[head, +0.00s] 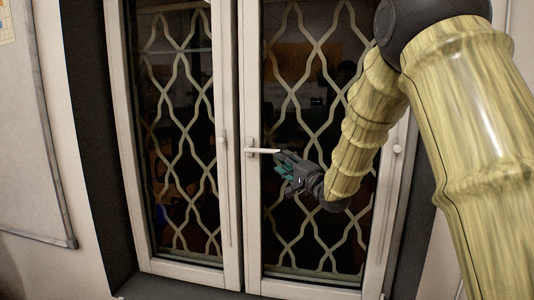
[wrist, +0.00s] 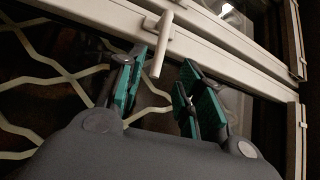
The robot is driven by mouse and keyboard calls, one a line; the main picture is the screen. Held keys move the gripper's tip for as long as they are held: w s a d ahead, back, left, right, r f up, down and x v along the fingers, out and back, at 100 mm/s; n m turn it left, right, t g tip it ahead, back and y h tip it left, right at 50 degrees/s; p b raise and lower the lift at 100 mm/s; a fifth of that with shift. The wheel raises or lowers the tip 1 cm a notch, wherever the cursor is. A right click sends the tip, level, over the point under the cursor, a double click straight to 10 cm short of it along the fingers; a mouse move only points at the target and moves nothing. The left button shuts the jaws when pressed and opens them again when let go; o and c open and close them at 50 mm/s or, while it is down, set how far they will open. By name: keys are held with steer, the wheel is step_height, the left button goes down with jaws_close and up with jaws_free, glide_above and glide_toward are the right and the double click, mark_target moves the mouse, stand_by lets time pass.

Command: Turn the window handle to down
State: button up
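The white window handle (head: 263,151) is on the right-hand sash's left frame in the head view and points sideways to the right, about level. In the wrist view the handle (wrist: 162,46) reaches from the frame toward the gap between my fingers. My gripper (head: 283,164) is at the handle's free end, just to the right of and slightly below it. In the wrist view my gripper (wrist: 157,88) is open, with green-padded fingers on either side of the handle's tip. I cannot tell whether a finger touches the handle.
The window sashes (head: 231,220) are closed, with a wavy lattice (head: 300,100) behind or on the glass close to my gripper. A whiteboard (head: 30,130) hangs on the wall at left. The space in front of the left sash is clear.

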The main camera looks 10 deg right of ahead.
mark_target(267, 151)
steer(key=p+x, duration=0.3)
steer(key=x, duration=0.8)
steer(key=shift+p, duration=0.35)
steer(key=shift+s, duration=0.1)
jaws_close()
